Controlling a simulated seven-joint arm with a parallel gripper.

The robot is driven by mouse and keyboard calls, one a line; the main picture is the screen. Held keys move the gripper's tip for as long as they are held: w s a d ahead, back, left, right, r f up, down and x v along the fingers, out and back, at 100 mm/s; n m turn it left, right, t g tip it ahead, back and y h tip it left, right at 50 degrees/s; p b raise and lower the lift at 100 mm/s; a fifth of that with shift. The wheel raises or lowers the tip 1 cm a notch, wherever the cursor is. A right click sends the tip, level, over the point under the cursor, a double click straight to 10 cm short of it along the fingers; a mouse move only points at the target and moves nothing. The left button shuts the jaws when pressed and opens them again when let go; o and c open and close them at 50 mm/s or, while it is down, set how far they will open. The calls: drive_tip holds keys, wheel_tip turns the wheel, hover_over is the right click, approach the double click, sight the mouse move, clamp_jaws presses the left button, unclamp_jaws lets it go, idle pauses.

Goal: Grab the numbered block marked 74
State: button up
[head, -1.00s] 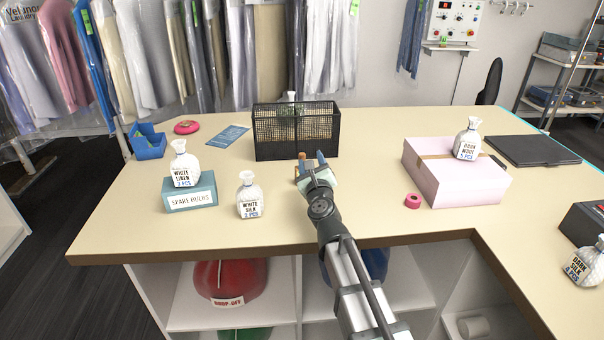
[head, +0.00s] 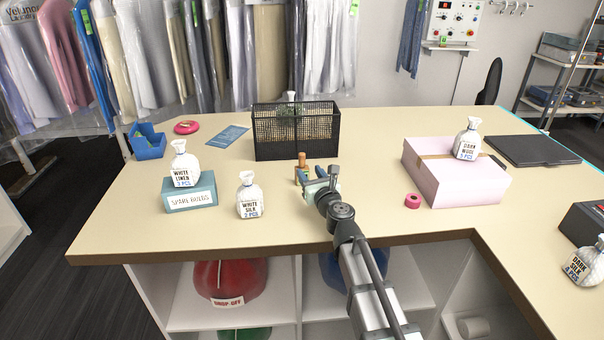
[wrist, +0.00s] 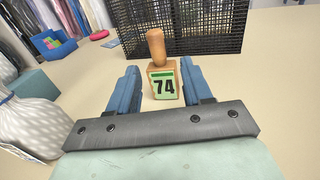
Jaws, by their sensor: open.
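The numbered block (wrist: 163,84) is a small wooden block with a peg handle on top and a green face reading 74. It stands upright on the counter in front of the black mesh basket. In the head view the block (head: 302,168) shows just beyond my gripper (head: 321,181), which hides part of it. In the wrist view my gripper (wrist: 158,88) is open. Its blue fingers point at the block, one to each side. The block appears between and slightly beyond the fingertips, with no contact that I can make out.
The black mesh basket (head: 296,133) stands close behind the block. The white silk bag (head: 250,196) and the spare bulbs box (head: 190,194) are to the left. The counter (head: 370,135) between is clear.

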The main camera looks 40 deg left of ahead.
sight(303, 163)
drive_tip(key=shift+x, duration=3.55)
drive_tip(key=shift+s+r, duration=0.1)
drive_tip(key=shift+r, duration=0.05)
drive_tip(key=shift+c, duration=0.5)
clamp_jaws()
